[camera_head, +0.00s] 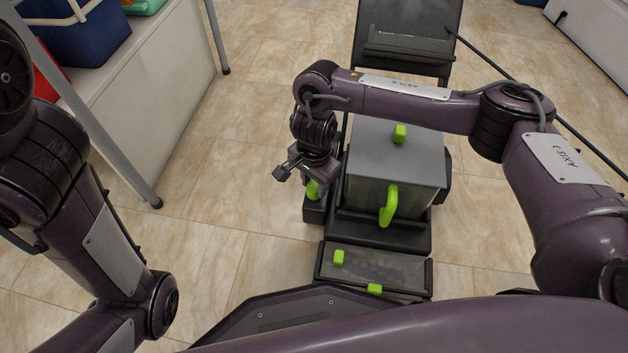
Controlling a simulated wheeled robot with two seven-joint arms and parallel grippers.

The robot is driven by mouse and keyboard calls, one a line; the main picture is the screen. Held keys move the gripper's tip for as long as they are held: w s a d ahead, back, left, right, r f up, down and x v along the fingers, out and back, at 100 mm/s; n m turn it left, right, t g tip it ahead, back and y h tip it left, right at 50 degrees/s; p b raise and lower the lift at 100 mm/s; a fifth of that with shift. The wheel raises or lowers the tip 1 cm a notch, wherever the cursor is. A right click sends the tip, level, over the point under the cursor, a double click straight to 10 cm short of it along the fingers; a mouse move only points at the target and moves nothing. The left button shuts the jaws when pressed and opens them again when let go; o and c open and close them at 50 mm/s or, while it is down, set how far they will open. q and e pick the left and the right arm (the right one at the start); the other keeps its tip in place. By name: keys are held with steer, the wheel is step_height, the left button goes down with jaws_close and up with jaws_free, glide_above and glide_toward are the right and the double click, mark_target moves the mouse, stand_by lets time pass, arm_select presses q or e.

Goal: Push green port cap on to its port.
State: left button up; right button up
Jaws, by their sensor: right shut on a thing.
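My right gripper (309,172) reaches down at the left side of a grey box (397,160) on a black base. It is shut on a small green part (313,189), which I take to be the green port cap. The gripper hides most of it. A black block (315,212) lies directly below the cap, beside the base. I cannot see the port opening or tell whether the cap touches it. My left arm is at the left, and its gripper is out of view.
The box has a green top knob (400,133) and a green front handle (389,206). A low dark panel (375,268) with green tabs lies in front. A black upright panel (405,40) stands behind. A white table (150,100) holds a blue bin (80,28). Tiled floor between is clear.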

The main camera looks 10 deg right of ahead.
steer(key=shift+f+b, duration=0.75)
steer(key=shift+f, duration=0.15)
stand_by(0.7)
steer(key=o, duration=1)
steer(key=shift+o, duration=0.2)
step_height(320, 180, up, 8)
steer(key=p, duration=0.5)
steer(key=shift+f, duration=0.1)
